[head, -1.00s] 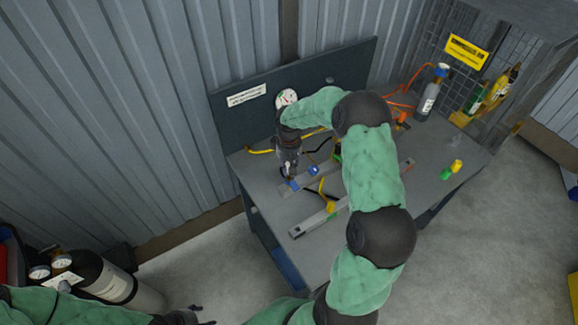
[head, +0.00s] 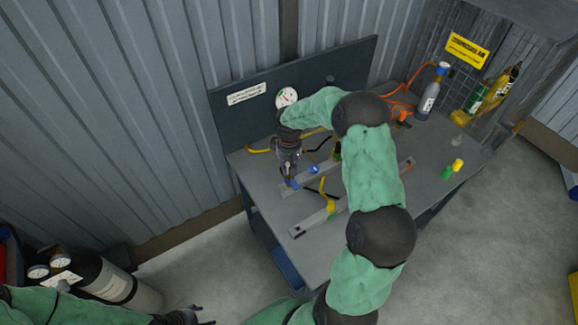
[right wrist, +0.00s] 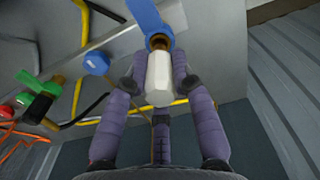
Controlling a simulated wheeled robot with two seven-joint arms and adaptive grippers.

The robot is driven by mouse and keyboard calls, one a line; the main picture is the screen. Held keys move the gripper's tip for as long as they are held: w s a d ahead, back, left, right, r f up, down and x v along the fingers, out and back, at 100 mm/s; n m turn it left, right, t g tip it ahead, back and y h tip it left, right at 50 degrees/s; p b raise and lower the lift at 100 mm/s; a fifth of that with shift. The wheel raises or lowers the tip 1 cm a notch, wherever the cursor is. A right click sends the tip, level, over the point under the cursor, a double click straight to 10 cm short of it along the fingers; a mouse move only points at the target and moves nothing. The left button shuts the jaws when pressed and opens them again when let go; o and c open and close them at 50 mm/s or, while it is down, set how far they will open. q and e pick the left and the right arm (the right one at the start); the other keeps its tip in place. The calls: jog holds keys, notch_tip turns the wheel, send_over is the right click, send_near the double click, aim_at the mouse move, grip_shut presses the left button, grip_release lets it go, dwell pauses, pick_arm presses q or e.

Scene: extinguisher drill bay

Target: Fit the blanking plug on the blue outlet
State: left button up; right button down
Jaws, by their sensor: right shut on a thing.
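My right gripper (head: 290,178) is over the left end of a grey rail on the bench. In the right wrist view its two fingers (right wrist: 156,85) are shut on the white, faceted blanking plug (right wrist: 159,80). The plug's far end meets a brass ring (right wrist: 159,42) on the blue outlet (right wrist: 146,14); I cannot tell how deeply it is seated. The blue outlet (head: 293,185) also shows just below the gripper in the head view. My left gripper (head: 206,315) is low in the head view, away from the bench, its fingertips apart and empty.
A blue knob (right wrist: 97,62) is beside the outlet. Yellow, black and orange hoses cross the bench. Yellow and green plugs (head: 457,165) lie right. Cylinders (head: 430,95) stand at the back right.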

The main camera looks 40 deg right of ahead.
jog(key=shift+f+b, duration=1.05)
jog(key=shift+f, duration=0.55)
dwell(1.0)
jog(key=c, duration=1)
grip_release()
jog(key=shift+o, duration=0.2)
notch_tip(320, 180, up, 12)
